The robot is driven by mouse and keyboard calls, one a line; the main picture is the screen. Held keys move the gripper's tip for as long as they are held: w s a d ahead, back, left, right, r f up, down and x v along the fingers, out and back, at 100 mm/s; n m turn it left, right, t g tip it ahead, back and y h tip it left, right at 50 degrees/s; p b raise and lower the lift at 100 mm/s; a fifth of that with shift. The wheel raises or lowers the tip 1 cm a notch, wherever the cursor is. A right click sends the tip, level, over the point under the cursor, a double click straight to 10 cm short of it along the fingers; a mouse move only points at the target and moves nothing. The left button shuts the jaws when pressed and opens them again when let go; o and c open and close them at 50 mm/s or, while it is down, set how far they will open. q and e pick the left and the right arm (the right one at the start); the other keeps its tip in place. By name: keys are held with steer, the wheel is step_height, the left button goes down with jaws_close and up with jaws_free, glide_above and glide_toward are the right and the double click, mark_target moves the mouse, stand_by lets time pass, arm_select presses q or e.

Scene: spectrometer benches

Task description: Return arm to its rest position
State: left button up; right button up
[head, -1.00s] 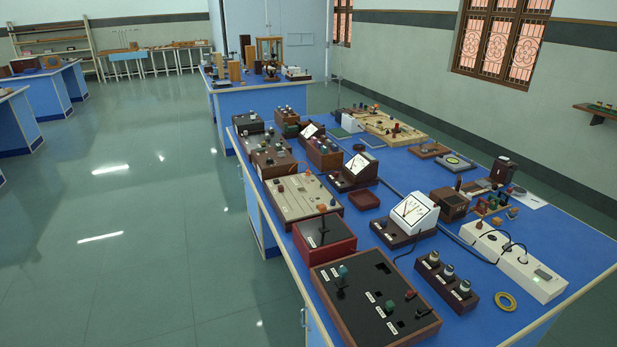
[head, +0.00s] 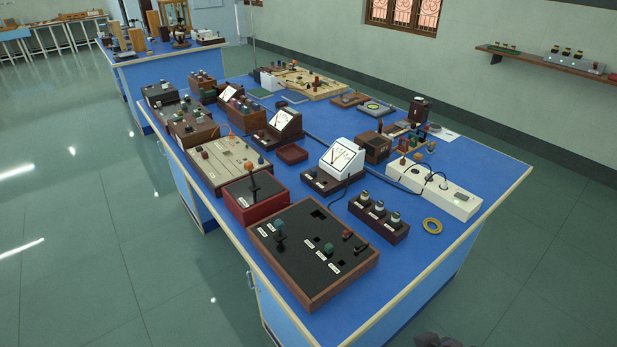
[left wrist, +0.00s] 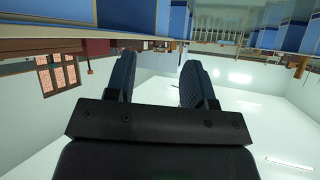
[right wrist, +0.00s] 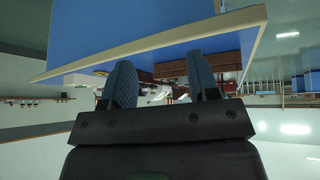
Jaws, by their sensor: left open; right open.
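In the head view neither gripper is clearly seen. A small dark part shows at the bottom edge of that view, too cut off to identify. No arm reaches over the bench in the head view.
A wall shelf (head: 540,62) is at right. Green floor (head: 90,250) at left is clear.

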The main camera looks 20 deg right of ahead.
step_height(320, 180, down, 15)
steer(key=w+t+b, duration=0.2)
steer(key=t+b, duration=0.2)
steer(key=b, duration=0.2)
steer(key=shift+w+n+t+y, duration=0.15)
steer(key=shift+n+t+y, duration=0.15)
steer(key=shift+a+r, duration=0.1)
